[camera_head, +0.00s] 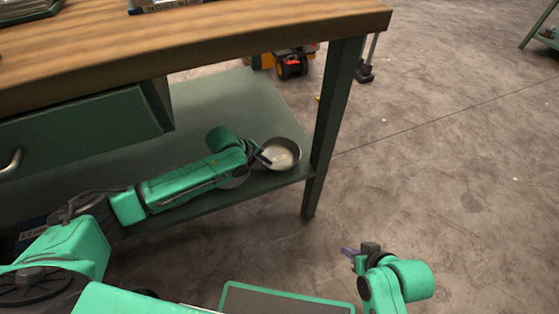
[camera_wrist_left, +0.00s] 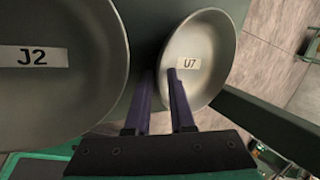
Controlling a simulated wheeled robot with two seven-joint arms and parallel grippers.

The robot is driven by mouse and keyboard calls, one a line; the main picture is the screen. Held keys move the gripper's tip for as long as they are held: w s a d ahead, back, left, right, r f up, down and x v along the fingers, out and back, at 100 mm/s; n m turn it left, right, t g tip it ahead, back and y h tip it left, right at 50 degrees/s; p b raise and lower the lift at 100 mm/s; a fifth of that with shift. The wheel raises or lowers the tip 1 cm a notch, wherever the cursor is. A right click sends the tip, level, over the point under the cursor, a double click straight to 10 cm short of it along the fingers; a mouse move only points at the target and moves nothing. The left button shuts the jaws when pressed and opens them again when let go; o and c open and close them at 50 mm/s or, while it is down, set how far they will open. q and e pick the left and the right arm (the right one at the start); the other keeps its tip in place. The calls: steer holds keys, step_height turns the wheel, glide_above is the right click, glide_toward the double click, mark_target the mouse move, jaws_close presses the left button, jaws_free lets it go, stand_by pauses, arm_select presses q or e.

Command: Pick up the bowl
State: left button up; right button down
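A grey metal bowl (camera_head: 281,154) rests on the green lower shelf, near its right end. In the left wrist view the bowl (camera_wrist_left: 212,45) carries a label U7. My left gripper (camera_head: 262,156) is at the bowl's left edge. In the left wrist view its two purple fingers (camera_wrist_left: 161,75) are apart, one on each side of the near rim, the right one over the bowl's inside. Contact with the rim cannot be told. My right gripper (camera_head: 348,252) is low over the floor, away from the bowl; its finger gap is not clear.
A second round grey bowl (camera_wrist_left: 60,100) labelled J2 is close on the left in the wrist view. The wooden tabletop (camera_head: 230,32) and drawer (camera_head: 90,130) overhang the shelf (camera_head: 240,100). A green table leg (camera_head: 331,120) stands just right of the bowl. Open floor lies further right.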

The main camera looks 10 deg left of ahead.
arm_select(q)
jaws_close()
steer(key=shift+s, duration=0.1)
stand_by(1.3)
